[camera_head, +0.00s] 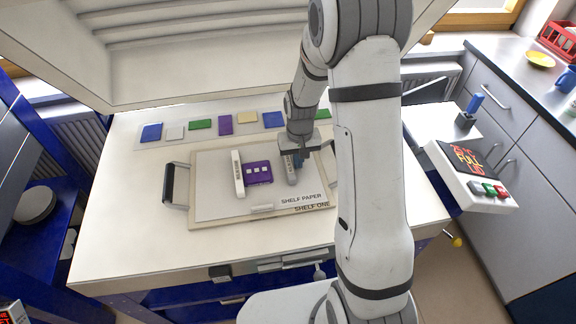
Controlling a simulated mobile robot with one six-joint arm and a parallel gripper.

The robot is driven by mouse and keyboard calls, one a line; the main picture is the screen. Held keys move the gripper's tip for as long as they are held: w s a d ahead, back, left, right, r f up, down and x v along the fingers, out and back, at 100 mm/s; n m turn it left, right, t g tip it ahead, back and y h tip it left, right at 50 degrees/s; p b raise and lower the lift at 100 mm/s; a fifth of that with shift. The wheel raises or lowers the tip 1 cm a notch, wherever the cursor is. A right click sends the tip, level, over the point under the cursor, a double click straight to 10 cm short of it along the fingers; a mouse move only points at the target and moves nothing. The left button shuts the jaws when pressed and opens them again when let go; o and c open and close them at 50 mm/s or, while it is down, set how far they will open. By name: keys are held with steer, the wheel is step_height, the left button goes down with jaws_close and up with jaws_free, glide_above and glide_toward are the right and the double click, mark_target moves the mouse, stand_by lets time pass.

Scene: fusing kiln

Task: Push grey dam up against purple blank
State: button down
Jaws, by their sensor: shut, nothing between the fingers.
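The purple blank (262,179) lies on the white shelf paper and bears several small pale squares. A white dam (238,175) stands along its left side, touching or nearly so. The grey dam (291,176) stands to the right of the blank, roughly parallel to its right edge, with a narrow strip of paper showing between them. My gripper (299,162) points down at the far right side of the grey dam, shut and empty. Whether its fingers touch the dam cannot be told. The gripper hides the far end of the dam.
The shelf (207,219) has a dark handle (169,183) at its left. Coloured sheets, including a purple one (225,125), lie in a row behind. A control box (474,176) stands right. Clear worktop surrounds the shelf's left and front.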

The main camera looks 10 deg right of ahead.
mark_target(287, 163)
steer(key=shift+a, duration=2.35)
stand_by(1.5)
steer(key=shift+d+b, duration=0.25)
steer(key=shift+b, duration=0.05)
steer(key=shift+d, duration=0.4)
steer(key=shift+r+p, duration=2.8)
steer(key=shift+r, duration=1.7)
